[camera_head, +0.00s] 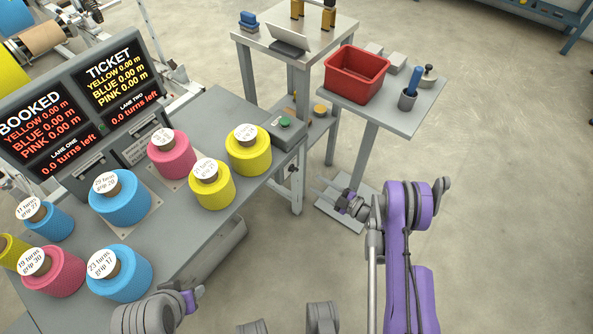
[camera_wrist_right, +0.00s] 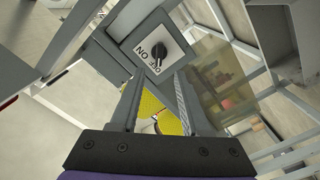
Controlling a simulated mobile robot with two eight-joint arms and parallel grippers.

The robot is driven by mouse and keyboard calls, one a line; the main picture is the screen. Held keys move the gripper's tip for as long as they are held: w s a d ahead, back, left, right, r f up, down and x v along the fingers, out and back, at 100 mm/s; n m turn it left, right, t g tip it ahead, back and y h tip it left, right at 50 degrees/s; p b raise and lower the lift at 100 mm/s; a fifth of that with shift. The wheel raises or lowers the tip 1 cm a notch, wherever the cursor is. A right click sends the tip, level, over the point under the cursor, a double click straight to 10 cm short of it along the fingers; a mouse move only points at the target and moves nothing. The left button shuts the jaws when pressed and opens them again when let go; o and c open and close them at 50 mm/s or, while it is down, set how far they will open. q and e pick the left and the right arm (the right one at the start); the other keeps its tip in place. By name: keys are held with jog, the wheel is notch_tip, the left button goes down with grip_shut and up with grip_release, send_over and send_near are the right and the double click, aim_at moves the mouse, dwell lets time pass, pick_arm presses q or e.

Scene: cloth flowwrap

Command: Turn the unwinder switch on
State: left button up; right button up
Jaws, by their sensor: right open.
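The unwinder switch (camera_wrist_right: 158,57) shows in the right wrist view as a black knob on a pale plate marked ON and OFF, set in a grey panel. Which mark the knob points to is hard to tell. My right gripper (camera_wrist_right: 160,78) is open and empty, with its two fingers on either side of the line to the knob and the plate beyond their tips. In the head view the right gripper (camera_head: 318,187) is beside the right end of the long bench, pointing left. My left gripper does not show, only part of that arm.
The long grey bench (camera_head: 215,112) carries blue, pink and yellow rolls and a display reading BOOKED and TICKET (camera_head: 80,100). A box with a green button (camera_head: 285,124) sits at its right end. A side table holds a red bin (camera_head: 357,75). Floor to the right is clear.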

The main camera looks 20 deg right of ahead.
aim_at(296, 171)
jog(key=x, duration=0.9)
jog(key=shift+w+a, duration=0.25)
jog(key=shift+w, duration=0.1)
grip_shut()
